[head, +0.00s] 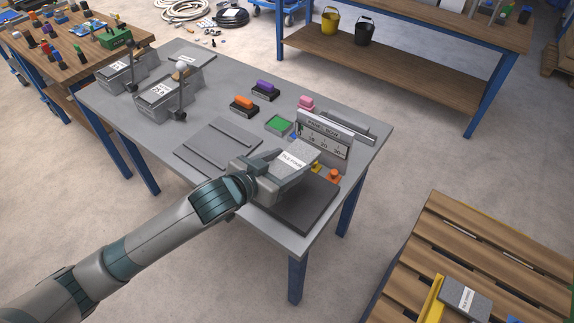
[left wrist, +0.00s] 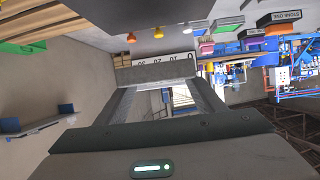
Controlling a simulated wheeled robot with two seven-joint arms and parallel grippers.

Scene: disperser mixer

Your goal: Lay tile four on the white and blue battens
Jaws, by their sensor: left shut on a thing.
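Tile four (head: 292,158) is a grey speckled slab with a white label, held above the workbench in the head view. My left gripper (head: 283,172) is shut on it, with its fingers along the slab's sides. A dark flat plate (head: 310,212) lies on the bench below and beside the gripper. A small blue piece (head: 293,136) shows behind the tile, but I cannot tell whether it is a batten. No white batten is clear. My right gripper is not in view.
A panel box (head: 322,140) with a number scale stands close behind the tile, with an orange knob (head: 334,174) in front. A wooden pallet (head: 430,235) with another labelled tile (head: 466,298) is at right.

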